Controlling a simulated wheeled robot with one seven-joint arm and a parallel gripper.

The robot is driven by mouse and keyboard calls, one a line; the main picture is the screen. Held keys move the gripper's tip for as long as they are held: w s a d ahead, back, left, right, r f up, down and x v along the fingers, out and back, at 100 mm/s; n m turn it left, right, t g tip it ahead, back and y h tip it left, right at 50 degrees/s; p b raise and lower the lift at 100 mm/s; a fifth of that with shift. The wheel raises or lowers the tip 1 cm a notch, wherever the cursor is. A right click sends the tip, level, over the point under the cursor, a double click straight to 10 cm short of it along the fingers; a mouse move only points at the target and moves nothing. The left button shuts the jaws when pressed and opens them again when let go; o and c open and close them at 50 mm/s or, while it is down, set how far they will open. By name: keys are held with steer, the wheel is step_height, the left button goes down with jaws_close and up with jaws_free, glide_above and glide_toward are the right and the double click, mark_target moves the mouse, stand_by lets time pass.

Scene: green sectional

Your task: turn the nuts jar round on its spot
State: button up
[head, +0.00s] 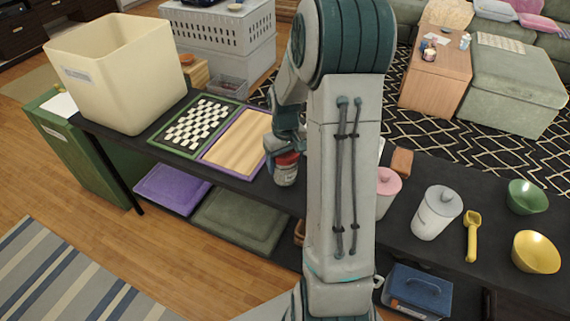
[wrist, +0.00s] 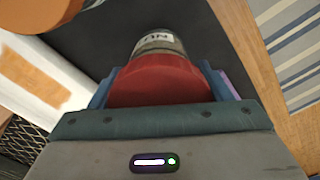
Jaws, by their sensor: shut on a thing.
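The nuts jar (head: 285,176) is a small clear-grey jar with a red lid, near the front edge of the dark table, just right of the purple-rimmed wooden board. It looks about upright. My gripper (head: 284,153) comes down on it from above and is shut on it at the lid. In the wrist view the jar (wrist: 158,42) shows its red lid between the two blue fingers of my gripper (wrist: 165,85), and part of a white label reading "NU" is visible. The rest of the label is hidden.
The purple-rimmed board (head: 238,143) and a checkerboard (head: 198,124) lie left of the jar. A brown round thing (wrist: 40,12) is close in the wrist view.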

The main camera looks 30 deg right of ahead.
step_height(320, 180, up, 8)
steer(key=shift+r+m, duration=0.3)
steer(key=shift+m, duration=0.1)
steer(key=shift+a+r+m, duration=0.1)
steer(key=shift+r+m, duration=0.1)
steer(key=shift+m, duration=2.2)
steer(key=shift+m, duration=0.9)
steer(key=m, duration=0.4)
steer(key=shift+p, duration=0.3)
steer(key=shift+m+p, duration=0.4)
steer(key=shift+m, duration=1.5)
